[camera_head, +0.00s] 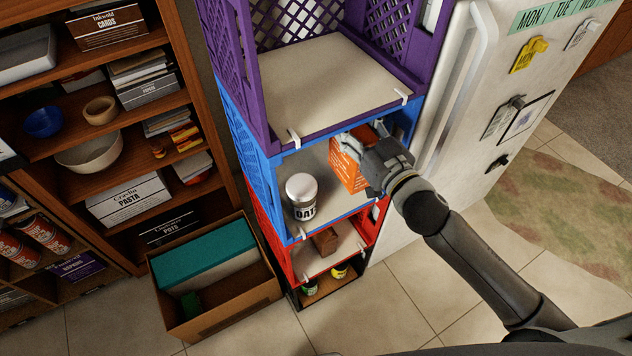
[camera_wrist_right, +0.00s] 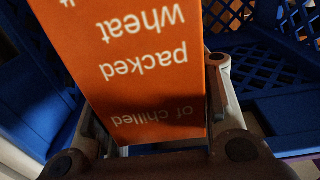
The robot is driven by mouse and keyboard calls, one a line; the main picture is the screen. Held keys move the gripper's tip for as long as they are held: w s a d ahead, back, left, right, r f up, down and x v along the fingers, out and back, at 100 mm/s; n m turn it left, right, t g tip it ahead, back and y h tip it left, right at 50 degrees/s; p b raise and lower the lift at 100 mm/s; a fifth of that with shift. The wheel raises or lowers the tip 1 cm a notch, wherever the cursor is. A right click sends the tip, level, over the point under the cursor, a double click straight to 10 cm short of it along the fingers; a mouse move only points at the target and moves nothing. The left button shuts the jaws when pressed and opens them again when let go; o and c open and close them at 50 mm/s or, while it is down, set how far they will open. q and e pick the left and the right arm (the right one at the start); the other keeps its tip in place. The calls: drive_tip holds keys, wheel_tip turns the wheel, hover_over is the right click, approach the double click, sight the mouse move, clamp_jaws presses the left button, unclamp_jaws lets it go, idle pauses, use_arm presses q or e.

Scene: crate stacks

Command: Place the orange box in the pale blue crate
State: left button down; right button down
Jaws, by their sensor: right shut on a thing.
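The orange box (camera_head: 347,168) is in the right part of the blue crate (camera_head: 262,185), the only blue crate in the stack. My right gripper (camera_head: 372,152) is shut on the box, reaching in from the open front. In the right wrist view the box (camera_wrist_right: 135,60) sits between the fingers of the right gripper (camera_wrist_right: 158,120), its lettering upside down. I cannot tell whether the box's underside touches the crate floor. The blue crate's lattice wall also shows in the wrist view (camera_wrist_right: 265,80). My left gripper is out of view.
A white oats jar (camera_head: 303,197) stands at the blue crate's left front. A purple crate (camera_head: 270,110) is above, a red crate (camera_head: 282,262) below. The fridge (camera_head: 480,100) is close on the right. A cardboard carton (camera_head: 222,318) stands on the floor.

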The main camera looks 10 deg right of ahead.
drive_tip(key=shift+w+d+r+y, duration=0.15)
drive_tip(key=shift+w+d, duration=0.15)
drive_tip(key=shift+w, duration=0.3)
drive_tip(key=shift+w+d+r+y, duration=0.15)
drive_tip(key=shift+w+d, duration=0.15)
drive_tip(key=shift+w, duration=0.3)
drive_tip(key=shift+w+d+f, duration=0.1)
drive_tip(key=shift+w+f, duration=0.1)
drive_tip(key=shift+f, duration=0.2)
wheel_tip(320, 180, down, 9)
drive_tip(key=shift+f+b, duration=0.2)
drive_tip(key=shift+b, duration=1)
drive_tip(key=c, duration=0.8)
unclamp_jaws()
drive_tip(key=shift+f, duration=0.1)
